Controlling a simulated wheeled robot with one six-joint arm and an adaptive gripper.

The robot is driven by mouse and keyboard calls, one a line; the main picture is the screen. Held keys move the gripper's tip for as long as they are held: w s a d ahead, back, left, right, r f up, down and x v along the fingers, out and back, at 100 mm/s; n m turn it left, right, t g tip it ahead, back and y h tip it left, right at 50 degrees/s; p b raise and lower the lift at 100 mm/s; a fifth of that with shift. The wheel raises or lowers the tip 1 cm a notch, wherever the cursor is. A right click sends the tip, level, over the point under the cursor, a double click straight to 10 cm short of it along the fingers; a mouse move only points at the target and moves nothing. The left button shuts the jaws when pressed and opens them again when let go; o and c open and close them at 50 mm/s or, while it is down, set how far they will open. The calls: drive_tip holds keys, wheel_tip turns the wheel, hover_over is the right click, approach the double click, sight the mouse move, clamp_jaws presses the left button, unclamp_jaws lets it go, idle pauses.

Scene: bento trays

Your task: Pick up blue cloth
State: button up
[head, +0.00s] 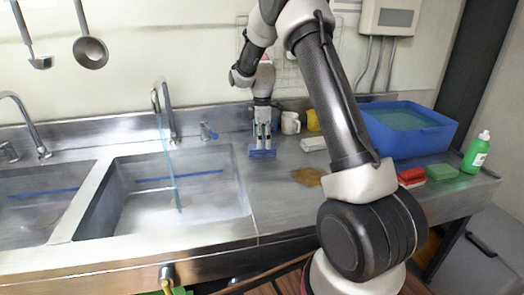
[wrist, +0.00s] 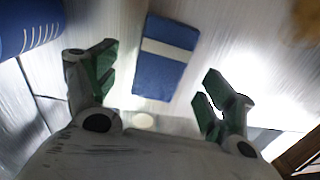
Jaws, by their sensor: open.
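The blue cloth (wrist: 165,75) is a flat, folded rectangle with a pale stripe across it. It lies on the metal counter, and in the head view it shows as a small blue strip (head: 262,154) just right of the sink. My gripper (wrist: 158,62) is open and empty above the cloth, its green-padded fingers either side of the cloth's near part in the wrist view. In the head view my gripper (head: 262,138) points down over the cloth. I cannot tell the exact height left between them.
A white mug (head: 290,123), a yellow cup (head: 313,120) and a white roll (head: 313,144) stand close behind and right. A brown cloth (head: 307,177) lies to the right. The blue tub (head: 432,138) is farther right. The sink basin (head: 205,205) opens on the left.

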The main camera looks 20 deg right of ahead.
wheel_tip(320, 180, down, 3)
drive_tip(key=shift+f, duration=0.2)
drive_tip(key=c, duration=1.1)
wheel_tip(320, 180, up, 10)
drive_tip(key=shift+r, duration=0.1)
